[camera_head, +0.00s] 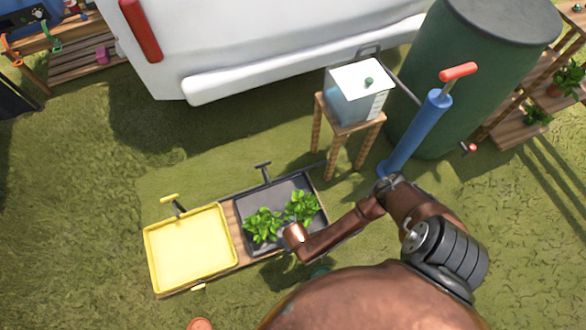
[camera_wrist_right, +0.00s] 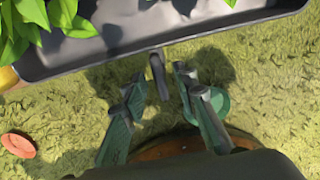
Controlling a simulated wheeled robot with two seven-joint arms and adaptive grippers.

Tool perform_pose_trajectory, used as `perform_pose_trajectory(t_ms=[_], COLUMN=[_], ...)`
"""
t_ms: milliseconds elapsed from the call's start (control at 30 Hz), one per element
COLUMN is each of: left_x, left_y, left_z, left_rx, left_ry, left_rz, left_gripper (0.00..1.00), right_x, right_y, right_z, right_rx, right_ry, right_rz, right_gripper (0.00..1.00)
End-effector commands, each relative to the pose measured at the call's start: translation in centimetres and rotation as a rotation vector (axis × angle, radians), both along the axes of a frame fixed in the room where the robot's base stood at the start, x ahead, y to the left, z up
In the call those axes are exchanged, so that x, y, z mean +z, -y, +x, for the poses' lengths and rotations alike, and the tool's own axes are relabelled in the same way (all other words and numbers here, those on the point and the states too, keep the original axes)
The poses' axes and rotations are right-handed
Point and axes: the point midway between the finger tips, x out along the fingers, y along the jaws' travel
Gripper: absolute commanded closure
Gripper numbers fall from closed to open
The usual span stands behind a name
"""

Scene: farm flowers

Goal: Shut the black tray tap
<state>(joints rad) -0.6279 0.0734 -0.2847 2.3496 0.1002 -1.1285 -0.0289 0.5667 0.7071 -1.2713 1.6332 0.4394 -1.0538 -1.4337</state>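The black tray (camera_head: 243,232) holds green leafy plants and sits at the right end of a wooden stand. In the right wrist view its dark wall (camera_wrist_right: 220,22) crosses the top. A short dark tap piece (camera_wrist_right: 157,75) sticks out from this near side. My right gripper (camera_wrist_right: 160,88) is open, with its green fingers on either side of the tap piece; I cannot tell whether they touch it. In the head view my arm hides most of this spot. A dark T-shaped handle (camera_head: 263,167) stands at the tray's far side. My left gripper is not in view.
A yellow tray (camera_head: 190,248) with a yellow handle (camera_head: 169,199) adjoins on the left. A water tank (camera_head: 358,95) on a wooden stand, a blue pump (camera_head: 417,132) and a green barrel (camera_head: 490,65) stand behind. An orange round object (camera_wrist_right: 18,145) lies on the grass.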

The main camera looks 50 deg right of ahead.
Motion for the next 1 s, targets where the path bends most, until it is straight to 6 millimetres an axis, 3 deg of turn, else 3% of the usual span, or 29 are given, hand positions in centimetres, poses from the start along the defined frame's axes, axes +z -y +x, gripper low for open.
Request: perform_pose_trajectory(t_ms=[300, 700, 1000], left_x=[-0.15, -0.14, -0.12], left_y=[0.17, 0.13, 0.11], left_z=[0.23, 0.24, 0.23], left_rx=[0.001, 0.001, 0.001], left_ry=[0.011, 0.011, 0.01], left_rz=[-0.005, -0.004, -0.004], left_gripper=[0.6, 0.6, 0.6], right_x=[-0.13, -0.14, -0.14], right_y=[0.0, 0.0, 0.02], right_z=[0.04, 0.02, 0.01], right_rx=[0.0, 0.0, -0.002], right_ry=[0.001, 0.0, 0.0], right_rz=[0.0, 0.0, 0.0], right_gripper=[0.73, 1.0, 1.0])
